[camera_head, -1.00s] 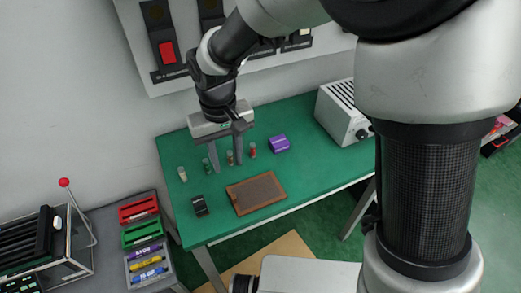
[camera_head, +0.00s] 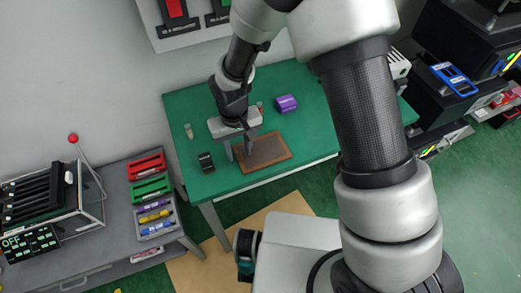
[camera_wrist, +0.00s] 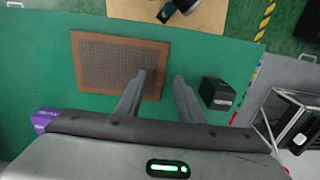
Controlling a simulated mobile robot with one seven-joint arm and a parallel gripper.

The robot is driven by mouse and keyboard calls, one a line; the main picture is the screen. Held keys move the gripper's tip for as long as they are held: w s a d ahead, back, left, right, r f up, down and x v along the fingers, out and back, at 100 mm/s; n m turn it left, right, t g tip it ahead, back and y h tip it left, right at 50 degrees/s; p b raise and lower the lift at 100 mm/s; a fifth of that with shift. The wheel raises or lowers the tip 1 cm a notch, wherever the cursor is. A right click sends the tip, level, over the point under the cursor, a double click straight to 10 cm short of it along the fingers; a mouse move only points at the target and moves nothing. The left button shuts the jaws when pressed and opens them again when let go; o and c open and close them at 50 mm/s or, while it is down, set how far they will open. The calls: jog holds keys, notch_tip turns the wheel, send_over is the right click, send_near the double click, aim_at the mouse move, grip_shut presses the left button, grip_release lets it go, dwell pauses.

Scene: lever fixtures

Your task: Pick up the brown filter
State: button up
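The brown filter (camera_head: 270,151), a flat rectangular panel with a mesh face and a plain frame, lies on the green table (camera_head: 205,185) near its front edge. My gripper (camera_head: 238,154) is above the table at the filter's left end, fingers pointing down, and hides part of it. In the wrist view the filter (camera_wrist: 108,65) shows almost whole. My gripper (camera_wrist: 160,77) is open and empty there, with one finger over the filter's near right corner and the other outside its right edge. The height of the fingertips above the filter is hard to tell.
A small black box (camera_head: 206,162) stands just left of the gripper. A purple block (camera_head: 286,103) and small vials (camera_head: 188,131) stand farther back. A grey rack with coloured items (camera_head: 152,210) is left of the table. The table right of the filter looks clear.

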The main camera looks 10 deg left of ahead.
jog(key=shift+f, duration=0.45)
jog(key=shift+c, duration=0.2)
grip_shut()
jog(key=shift+r, duration=0.1)
notch_tip(320, 180, up, 10)
